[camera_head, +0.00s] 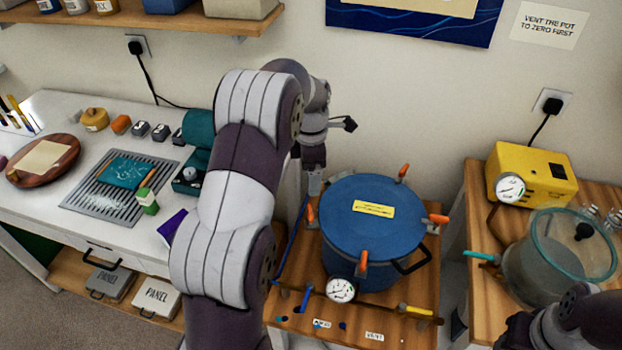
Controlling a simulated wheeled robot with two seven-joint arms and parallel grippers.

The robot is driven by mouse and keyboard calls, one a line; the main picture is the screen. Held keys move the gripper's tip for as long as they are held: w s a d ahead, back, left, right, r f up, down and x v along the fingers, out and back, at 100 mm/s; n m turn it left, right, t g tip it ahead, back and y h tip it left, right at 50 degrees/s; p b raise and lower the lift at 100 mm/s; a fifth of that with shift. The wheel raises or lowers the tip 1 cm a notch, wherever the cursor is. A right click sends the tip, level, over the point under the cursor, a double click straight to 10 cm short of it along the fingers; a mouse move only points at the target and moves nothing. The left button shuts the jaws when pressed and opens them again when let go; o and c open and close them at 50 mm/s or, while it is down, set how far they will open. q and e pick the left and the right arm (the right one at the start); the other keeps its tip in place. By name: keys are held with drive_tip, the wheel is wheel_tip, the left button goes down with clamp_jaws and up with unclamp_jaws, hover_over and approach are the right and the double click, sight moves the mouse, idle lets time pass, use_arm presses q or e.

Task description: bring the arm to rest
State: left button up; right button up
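My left arm rises through the middle of the view. Its gripper (315,184) points down at the back left of the blue pressure pot (340,205). I see the fingers edge-on, so I cannot tell whether they are open, or whether they touch the pot. The pot's lid is on, with a yellow label and orange-handled clamps around its rim. My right arm shows only as dark links in the bottom right corner, and its gripper is out of view.
A pressure gauge (341,290) and a yellow-handled valve (415,311) are at the pot's front. A glass chamber (560,250) and yellow pump (531,175) stand on the right table. A white bench (52,215) holds a grate (122,190). A shelf (135,17) hangs above.

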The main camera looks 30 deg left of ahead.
idle(0.3)
use_arm(q)
drive_tip(key=s+d+m, duration=0.6)
drive_tip(key=s+m, duration=0.4)
drive_tip(key=m, duration=0.2)
drive_tip(key=s+d+m+t, duration=0.1)
drive_tip(key=s+d+m, duration=0.5)
drive_tip(key=s+m, duration=0.4)
drive_tip(key=m, duration=0.3)
drive_tip(key=shift+r+m, duration=0.2)
drive_tip(key=shift+m, duration=0.1)
drive_tip(key=shift+s+d, duration=0.1)
drive_tip(key=shift+s, duration=0.1)
drive_tip(key=shift+w, duration=0.1)
